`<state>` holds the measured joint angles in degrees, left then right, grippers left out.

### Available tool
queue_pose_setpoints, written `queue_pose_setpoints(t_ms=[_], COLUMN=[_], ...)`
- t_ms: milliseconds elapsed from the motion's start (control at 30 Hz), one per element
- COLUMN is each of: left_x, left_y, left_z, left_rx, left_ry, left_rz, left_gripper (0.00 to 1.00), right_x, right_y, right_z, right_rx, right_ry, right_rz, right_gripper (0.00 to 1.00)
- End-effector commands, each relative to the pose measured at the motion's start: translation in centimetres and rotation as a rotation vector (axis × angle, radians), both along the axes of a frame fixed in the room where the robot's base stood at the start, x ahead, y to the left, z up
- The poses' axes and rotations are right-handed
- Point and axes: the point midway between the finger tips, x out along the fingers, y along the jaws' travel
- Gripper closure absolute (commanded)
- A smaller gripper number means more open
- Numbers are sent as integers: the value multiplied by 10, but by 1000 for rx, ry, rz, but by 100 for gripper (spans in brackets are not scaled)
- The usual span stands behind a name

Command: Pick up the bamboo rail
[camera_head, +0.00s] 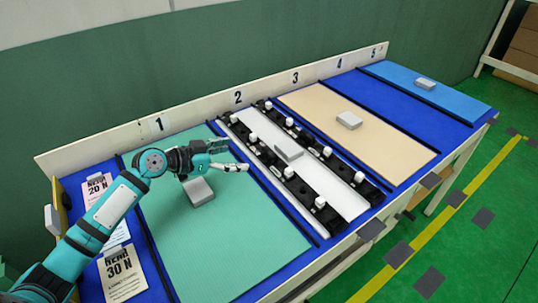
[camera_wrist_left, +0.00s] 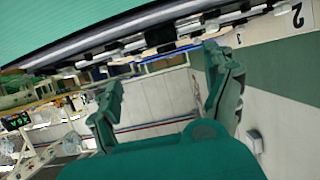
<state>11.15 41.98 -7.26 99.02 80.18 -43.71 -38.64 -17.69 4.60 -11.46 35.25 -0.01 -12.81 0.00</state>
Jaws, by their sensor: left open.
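No piece clearly shows as a bamboo rail. The only tan piece is a wide, flat beige panel (camera_head: 385,135) under number 3 in the head view, with a grey block (camera_head: 348,120) on it. I cannot tell whether this is the rail. My left gripper (camera_head: 238,156) is open and empty above the teal panel (camera_head: 235,245) under number 1, well left of the beige panel. Its two fingers point right, towards the black strips under number 2. In the left wrist view the open fingers (camera_wrist_left: 165,72) also show with nothing between them. My right gripper is out of view.
Two black strips (camera_head: 283,168) with several white clips flank a white panel (camera_head: 262,128) bearing a grey block (camera_head: 289,150). Another grey block (camera_head: 198,191) lies below my left gripper. A low numbered board (camera_head: 200,112) runs along the back. Paper sheets (camera_head: 122,275) lie at left.

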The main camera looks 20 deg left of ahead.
Motion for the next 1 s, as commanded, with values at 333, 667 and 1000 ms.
queue_pose_setpoints(t_ms=[333,667,1000], left_x=[50,73,97], left_y=[-38,-53,-70], left_z=[-26,-39,-50], left_rx=[-1,-2,1], left_ry=[-2,0,-1], left_rz=[0,-1,1], left_gripper=[15,15,15], right_x=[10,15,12], right_y=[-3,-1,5], right_z=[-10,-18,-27], right_rx=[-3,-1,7], right_ry=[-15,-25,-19], right_rz=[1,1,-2], right_gripper=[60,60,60])
